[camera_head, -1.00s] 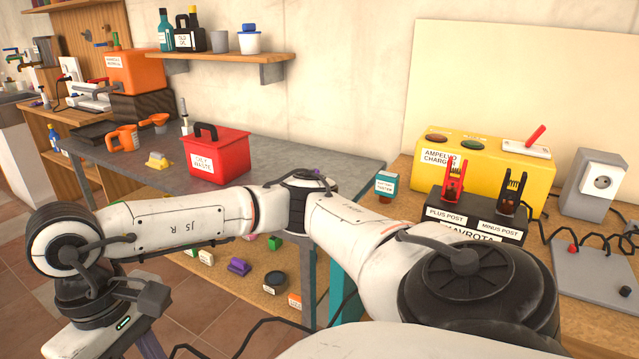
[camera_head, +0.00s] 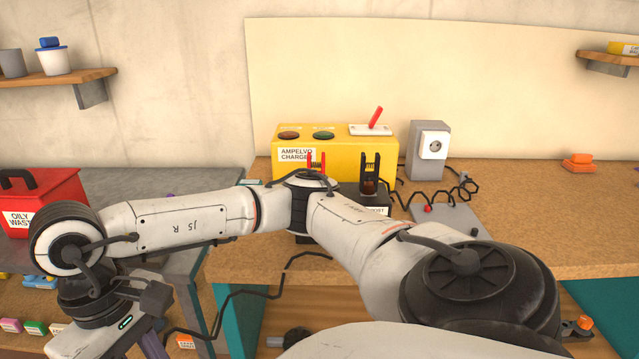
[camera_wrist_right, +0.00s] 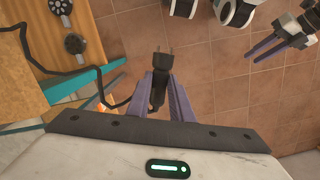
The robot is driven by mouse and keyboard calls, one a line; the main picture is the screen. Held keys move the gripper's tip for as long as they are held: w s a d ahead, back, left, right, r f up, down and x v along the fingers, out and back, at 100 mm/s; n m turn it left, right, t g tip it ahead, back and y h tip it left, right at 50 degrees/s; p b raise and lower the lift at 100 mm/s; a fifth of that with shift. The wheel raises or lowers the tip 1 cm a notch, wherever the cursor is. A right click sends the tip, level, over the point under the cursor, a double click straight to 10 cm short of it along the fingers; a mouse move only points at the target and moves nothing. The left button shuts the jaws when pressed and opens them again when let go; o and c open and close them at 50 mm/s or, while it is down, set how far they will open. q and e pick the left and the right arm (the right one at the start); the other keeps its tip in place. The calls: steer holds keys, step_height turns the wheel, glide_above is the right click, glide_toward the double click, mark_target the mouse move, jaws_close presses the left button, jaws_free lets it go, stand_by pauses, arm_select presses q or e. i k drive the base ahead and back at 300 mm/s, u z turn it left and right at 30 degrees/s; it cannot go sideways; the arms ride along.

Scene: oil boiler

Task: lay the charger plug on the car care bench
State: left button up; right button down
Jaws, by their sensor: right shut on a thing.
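The charger plug (camera_wrist_right: 158,92) is black with two prongs, which point up in the right wrist view. My right gripper (camera_wrist_right: 160,79) is shut on it, holding it above the tiled floor. In the head view that gripper (camera_head: 152,346) is at the lower left, cut off, and the plug is out of sight. My left gripper (camera_wrist_right: 262,52) is open and empty at the upper right of the wrist view. A wood-topped bench (camera_head: 540,225) and a grey-topped bench (camera_head: 125,182) stand ahead; no label shows which is the car care bench.
The wooden bench bears a yellow charger (camera_head: 350,155), a grey socket box (camera_head: 428,165) and a black battery behind my arm. A red oily-waste box (camera_head: 45,200) is on the grey bench. A black cable (camera_head: 222,300) hangs by the bench front. The wooden top's right side is mostly clear.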

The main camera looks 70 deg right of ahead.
mark_target(526, 232)
steer(key=z, duration=2.05)
